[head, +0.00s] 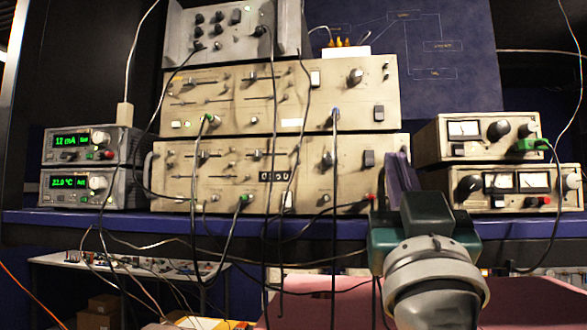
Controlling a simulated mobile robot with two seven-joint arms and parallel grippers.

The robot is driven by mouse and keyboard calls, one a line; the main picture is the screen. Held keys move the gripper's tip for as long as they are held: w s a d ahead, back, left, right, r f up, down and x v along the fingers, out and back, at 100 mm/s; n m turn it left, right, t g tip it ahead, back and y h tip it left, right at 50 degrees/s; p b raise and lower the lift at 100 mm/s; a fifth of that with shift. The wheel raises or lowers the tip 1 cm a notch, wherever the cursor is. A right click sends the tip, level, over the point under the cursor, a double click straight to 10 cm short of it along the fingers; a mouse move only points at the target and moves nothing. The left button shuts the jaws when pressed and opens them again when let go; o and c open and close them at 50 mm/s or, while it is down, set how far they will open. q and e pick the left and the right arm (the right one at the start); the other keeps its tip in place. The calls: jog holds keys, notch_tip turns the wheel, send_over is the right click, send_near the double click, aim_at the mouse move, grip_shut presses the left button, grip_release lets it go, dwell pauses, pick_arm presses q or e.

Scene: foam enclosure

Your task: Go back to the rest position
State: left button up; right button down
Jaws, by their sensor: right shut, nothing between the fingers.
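My right gripper (398,165) is in the head view at the lower right of centre. Its wrist is grey and teal, and its purple fingers point up and away from me. The fingers are together with nothing between them. They appear in front of the right end of the lower beige instrument (230,180); I cannot tell whether they touch it. My left gripper is not in view.
A blue shelf edge (100,219) runs across the view, carrying stacked instruments. Small meters (70,142) stand left and beige meter boxes (520,185) right. Dark cables (334,240) hang below the shelf. A white table (50,262) and a pink surface (530,300) lie lower.

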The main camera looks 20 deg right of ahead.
jog(key=shift+s+a, duration=0.1)
dwell(0.5)
jog(key=a+n+t+y+p, duration=0.3)
jog(key=a+n+y, duration=0.5)
jog(key=y, duration=0.5)
jog(key=s+a+f+n+g+y+p, duration=0.35)
jog(key=a+f+n+g+y, duration=0.35)
jog(key=f+g, duration=0.3)
jog(key=s+d+f+m+g+h+p, duration=0.2)
jog(key=s+f+g, duration=0.4)
jog(key=s, duration=0.3)
jog(key=s+d+f+m+g+h+p, duration=0.3)
jog(key=s+d+f+m+g+h, duration=0.1)
jog(key=s, duration=0.6)
notch_tip(320, 180, down, 3)
jog(key=shift+d+r+m+g, duration=0.1)
jog(key=shift+d+m+g, duration=0.3)
jog(key=shift+d+g, duration=0.65)
